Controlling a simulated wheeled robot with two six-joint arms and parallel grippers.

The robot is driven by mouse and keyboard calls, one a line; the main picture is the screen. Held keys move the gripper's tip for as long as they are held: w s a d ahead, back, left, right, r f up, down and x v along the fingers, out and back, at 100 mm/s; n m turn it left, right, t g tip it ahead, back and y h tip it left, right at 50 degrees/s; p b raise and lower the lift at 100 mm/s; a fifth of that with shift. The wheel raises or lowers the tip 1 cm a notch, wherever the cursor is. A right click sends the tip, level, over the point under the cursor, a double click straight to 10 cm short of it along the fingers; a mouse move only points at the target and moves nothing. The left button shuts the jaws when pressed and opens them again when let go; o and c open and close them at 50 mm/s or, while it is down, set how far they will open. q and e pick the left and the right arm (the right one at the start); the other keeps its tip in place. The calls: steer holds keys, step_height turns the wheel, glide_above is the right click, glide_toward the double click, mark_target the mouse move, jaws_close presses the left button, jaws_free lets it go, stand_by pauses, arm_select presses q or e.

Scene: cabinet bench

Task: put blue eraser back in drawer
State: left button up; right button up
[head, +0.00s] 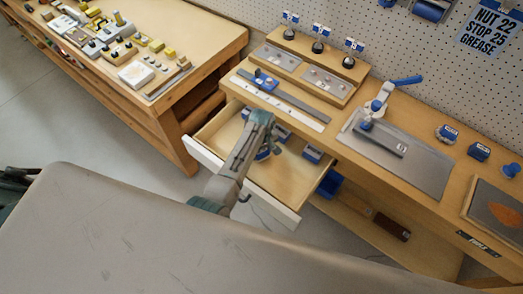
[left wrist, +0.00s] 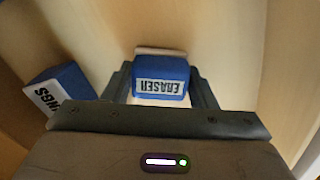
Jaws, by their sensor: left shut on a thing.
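The blue eraser (left wrist: 161,88), with a white label reading ERASER and a pale end, sits between the two fingers of my left gripper (left wrist: 160,88) in the left wrist view. The gripper is shut on it. In the head view my left gripper (head: 270,146) is over the open drawer (head: 284,178), pointing down. The drawer's pale wooden floor lies behind the eraser in the wrist view; I cannot tell whether the eraser touches it. My arm partly hides the drawer's middle in the head view. My right gripper is not in view.
A blue box (left wrist: 62,90) with a label ending in NGS lies beside the gripper. Another blue box (head: 312,153) is at the drawer's right side. The bench top above holds a steel ruler (head: 283,98) and a grey plate with a blue-handled press (head: 377,105).

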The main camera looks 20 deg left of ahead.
arm_select(q)
steer(key=shift+f, duration=0.15)
steer(key=o, duration=0.9)
steer(key=shift+o, duration=0.2)
steer(key=shift+r, duration=0.3)
step_height(320, 180, up, 12)
steer(key=b, duration=0.1)
steer(key=shift+b, duration=0.4)
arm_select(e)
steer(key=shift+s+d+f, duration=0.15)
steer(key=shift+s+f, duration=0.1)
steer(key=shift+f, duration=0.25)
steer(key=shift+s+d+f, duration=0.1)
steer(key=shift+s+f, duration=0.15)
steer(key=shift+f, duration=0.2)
arm_select(q)
steer(key=shift+f, duration=0.15)
